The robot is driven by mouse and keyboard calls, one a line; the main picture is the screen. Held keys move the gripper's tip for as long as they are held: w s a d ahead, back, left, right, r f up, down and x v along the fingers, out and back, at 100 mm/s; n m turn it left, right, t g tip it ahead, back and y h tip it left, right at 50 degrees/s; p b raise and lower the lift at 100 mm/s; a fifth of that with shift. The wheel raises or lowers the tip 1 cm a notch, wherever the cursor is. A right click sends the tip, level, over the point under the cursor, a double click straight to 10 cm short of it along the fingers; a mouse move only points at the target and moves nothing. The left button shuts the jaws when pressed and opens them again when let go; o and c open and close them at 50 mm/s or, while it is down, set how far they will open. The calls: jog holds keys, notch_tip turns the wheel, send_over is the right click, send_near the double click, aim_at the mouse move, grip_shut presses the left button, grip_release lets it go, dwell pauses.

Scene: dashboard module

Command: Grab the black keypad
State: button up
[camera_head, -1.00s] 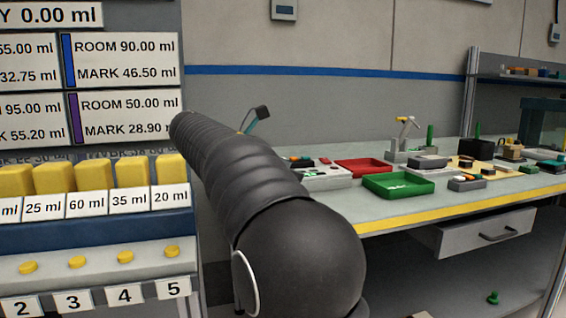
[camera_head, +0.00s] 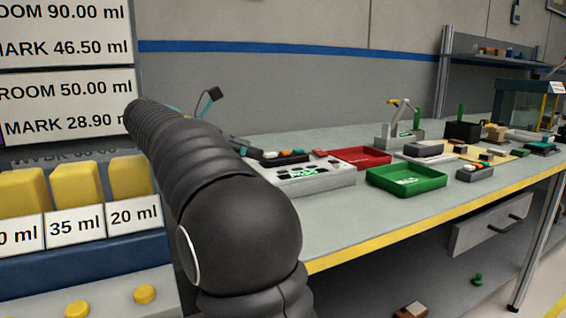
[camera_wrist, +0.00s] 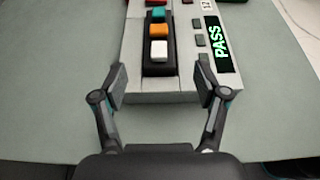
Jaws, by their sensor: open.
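The black keypad (camera_wrist: 159,50) is a dark narrow block with teal, orange and white buttons. It sits in a pale grey dashboard module (camera_wrist: 150,98) whose green display reads PASS. In the head view the keypad (camera_head: 287,158) lies along the back of the module (camera_head: 322,181), partly hidden by my arm. My gripper (camera_wrist: 161,82) is open, with one finger on each side of the keypad's near end and nothing between the pads. The fingers look close to the module's front edge; I cannot tell their height above it.
A red tray (camera_head: 362,158) and a green tray (camera_head: 405,178) stand to the module's right. A small grey unit with buttons (camera_head: 475,173) lies farther right. A grey holder (camera_head: 399,137) stands behind. The bench (camera_head: 345,218) is clear in front. A panel with yellow blocks (camera_head: 50,190) is at left.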

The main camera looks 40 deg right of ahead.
aim_at(265, 155)
jog(key=x, duration=0.4)
jog(key=shift+d+f, duration=0.15)
jog(key=shift+f, duration=0.1)
jog(key=c, duration=1.3)
jog(key=shift+r, duration=0.1)
